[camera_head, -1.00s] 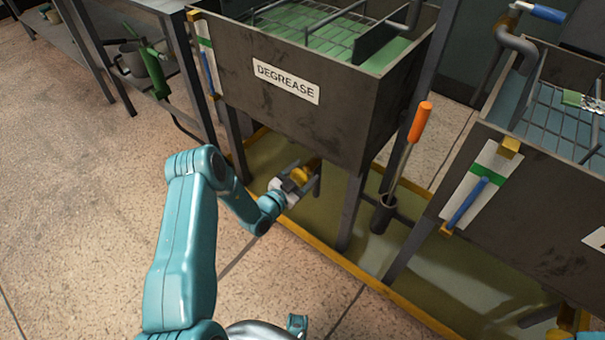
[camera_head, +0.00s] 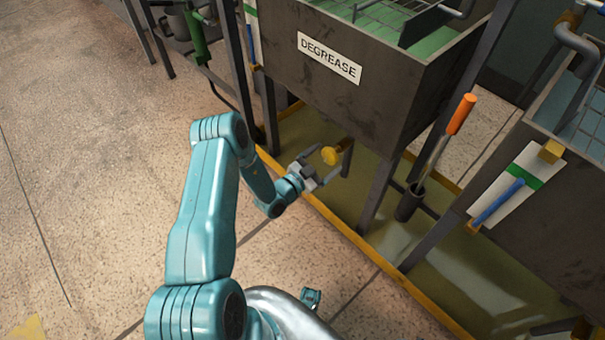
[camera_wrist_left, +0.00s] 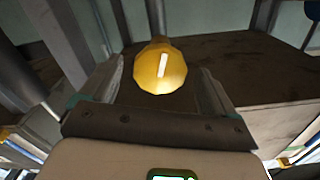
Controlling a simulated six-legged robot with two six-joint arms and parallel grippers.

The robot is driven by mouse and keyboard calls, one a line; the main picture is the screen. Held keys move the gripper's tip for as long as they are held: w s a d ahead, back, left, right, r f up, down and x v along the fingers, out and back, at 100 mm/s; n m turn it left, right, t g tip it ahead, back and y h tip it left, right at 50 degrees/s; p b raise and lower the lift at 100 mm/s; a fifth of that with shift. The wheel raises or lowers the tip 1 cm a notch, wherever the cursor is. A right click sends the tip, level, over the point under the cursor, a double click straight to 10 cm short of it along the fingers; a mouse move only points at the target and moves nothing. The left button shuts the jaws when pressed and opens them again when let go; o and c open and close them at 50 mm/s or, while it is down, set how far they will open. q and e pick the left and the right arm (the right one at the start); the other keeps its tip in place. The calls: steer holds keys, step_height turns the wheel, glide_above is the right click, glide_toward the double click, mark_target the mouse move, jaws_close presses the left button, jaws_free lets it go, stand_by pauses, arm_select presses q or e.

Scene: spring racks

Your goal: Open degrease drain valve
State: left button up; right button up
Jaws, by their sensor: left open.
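The yellow drain valve knob (camera_head: 331,156) sits under the front of the dark tank labelled DEGREASE (camera_head: 330,58). In the left wrist view the yellow knob (camera_wrist_left: 172,80) has a white bar mark that runs nearly upright. My left gripper (camera_head: 331,163) is at the knob, with its fingers spread on either side of it. In the left wrist view the fingers of my left gripper (camera_wrist_left: 163,85) are apart, and the knob is between and just beyond them. I cannot tell whether either finger touches it. My right gripper is not in view.
An orange-handled tool (camera_head: 461,114) stands in a dark holder (camera_head: 409,203) right of the valve. A tank leg (camera_head: 377,190) stands close to the gripper's right. A yellow-edged tray (camera_head: 349,232) lies below. A second tank (camera_head: 540,225) is at right. Floor at left is clear.

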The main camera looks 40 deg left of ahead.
arm_select(q)
steer(key=s+p, duration=0.1)
steer(key=s, duration=1.1)
steer(key=shift+a+p, duration=0.3)
steer(key=shift+a, duration=0.15)
